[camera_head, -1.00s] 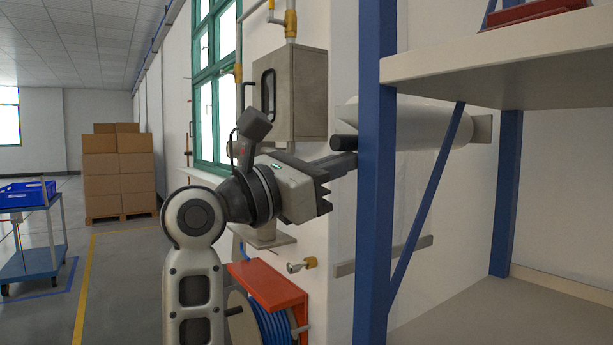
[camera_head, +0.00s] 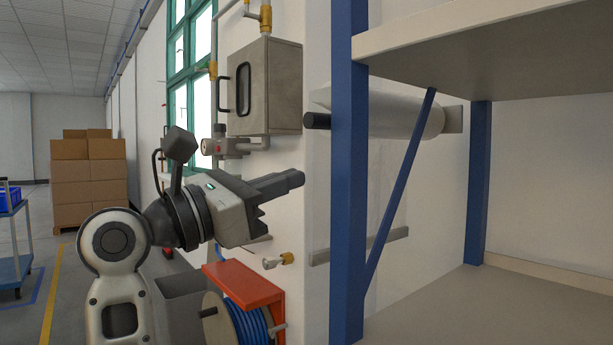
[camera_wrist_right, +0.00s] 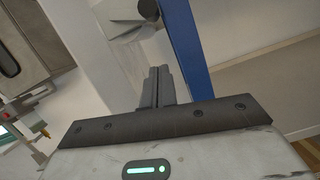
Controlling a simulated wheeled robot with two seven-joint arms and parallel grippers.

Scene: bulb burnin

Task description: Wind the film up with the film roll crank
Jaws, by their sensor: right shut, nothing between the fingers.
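The film roll (camera_head: 392,117) is a pale grey cylinder mounted on the wall, partly hidden behind the blue shelf post. A short black crank handle (camera_head: 317,121) sticks out at its left end. My right gripper (camera_head: 296,180) is shut and empty, pointing right. In the head view it is below and slightly left of the crank handle, apart from it. In the right wrist view its closed fingers (camera_wrist_right: 160,86) point toward the wall, with a pale part that looks like the film roll's end (camera_wrist_right: 124,12) above them. My left gripper is out of view.
The blue shelf post (camera_head: 349,200) stands close to the right of my gripper. A grey wall cabinet (camera_head: 282,88) hangs above left. Below are a brass tap (camera_head: 284,259) and an orange hose reel bracket (camera_head: 243,285). Cardboard boxes (camera_head: 88,175) stand far left.

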